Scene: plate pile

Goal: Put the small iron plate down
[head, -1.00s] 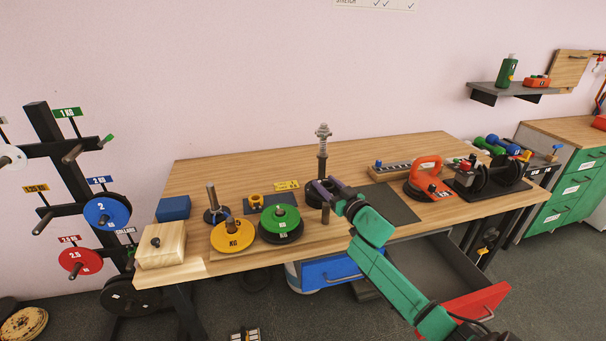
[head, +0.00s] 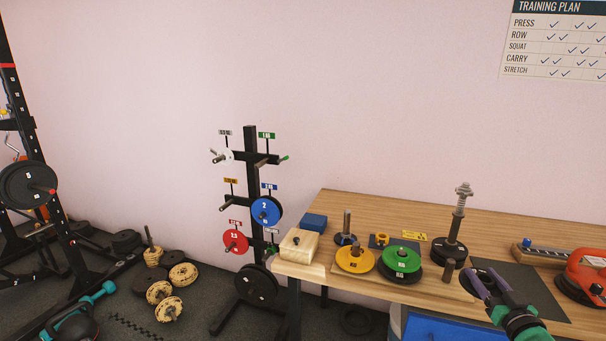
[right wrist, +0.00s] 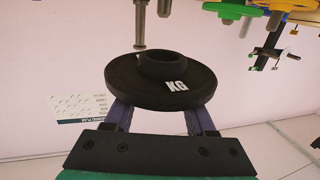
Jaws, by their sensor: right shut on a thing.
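A small black iron plate (right wrist: 188,98) with a raised hub and white KG lettering fills the middle of the right wrist view. My right gripper (head: 482,278) has its purple fingers shut on this plate. In the head view it is at the lower right, over or beside the dark mat (head: 527,290); the plate is small and dark there. My left gripper is not in view.
A plate rack (head: 251,180) stands left of the bench. The back of the bench is clear.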

